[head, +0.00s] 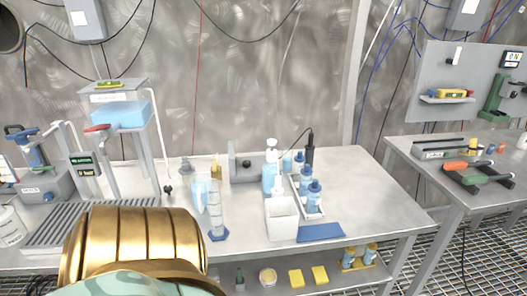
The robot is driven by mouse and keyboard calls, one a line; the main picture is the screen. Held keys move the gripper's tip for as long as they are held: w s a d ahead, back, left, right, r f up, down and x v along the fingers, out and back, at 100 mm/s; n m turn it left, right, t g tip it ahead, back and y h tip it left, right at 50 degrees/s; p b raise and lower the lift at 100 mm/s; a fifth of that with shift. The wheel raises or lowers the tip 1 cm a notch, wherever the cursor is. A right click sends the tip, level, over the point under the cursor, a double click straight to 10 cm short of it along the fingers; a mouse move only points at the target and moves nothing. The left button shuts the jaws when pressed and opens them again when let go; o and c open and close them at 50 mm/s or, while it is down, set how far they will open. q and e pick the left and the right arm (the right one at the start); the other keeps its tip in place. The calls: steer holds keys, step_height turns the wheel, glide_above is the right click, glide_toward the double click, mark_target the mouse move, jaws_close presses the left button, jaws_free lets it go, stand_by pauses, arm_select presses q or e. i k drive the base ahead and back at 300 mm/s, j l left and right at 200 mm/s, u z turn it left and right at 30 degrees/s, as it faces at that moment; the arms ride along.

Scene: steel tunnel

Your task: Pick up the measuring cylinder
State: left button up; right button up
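The measuring cylinder (216,214) is a tall, clear, narrow vessel with a blue hexagonal foot. It stands upright on the light steel table (350,185), near the front edge, left of a white square container (282,218). A yellow-tipped item (215,170) shows just behind its top; whether the two touch I cannot tell. A light blue vessel (199,194) stands close behind it on the left. Neither of my grippers shows in the head view. A large gold part of my own body fills the lower left and hides some of the table's front.
Right of the cylinder are a blue-filled bottle (270,175), a white tray (312,207) with several blue bottles, and a blue mat (320,232). A stand with a blue tank (122,114) is at left. The table's right end is clear. A second table (420,170) stands right.

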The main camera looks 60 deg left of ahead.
mark_target(218, 232)
steer(key=i+u, duration=0.1)
steer(key=u, duration=0.7)
steer(key=i+u, duration=0.15)
steer(key=u, duration=0.25)
steer(key=l+u, duration=0.15)
steer(key=u, duration=0.25)
steer(key=i+l+u, duration=0.1)
steer(key=u, duration=0.3)
steer(key=i+l+u, duration=0.15)
steer(key=l+u, duration=0.15)
steer(key=i+l+u, duration=0.1)
steer(key=l+u, duration=0.2)
steer(key=l, duration=0.2)
steer(key=l+u, duration=0.25)
steer(key=l, duration=0.55)
steer(key=i+l, duration=0.15)
steer(key=l, duration=0.25)
steer(key=u, duration=0.05)
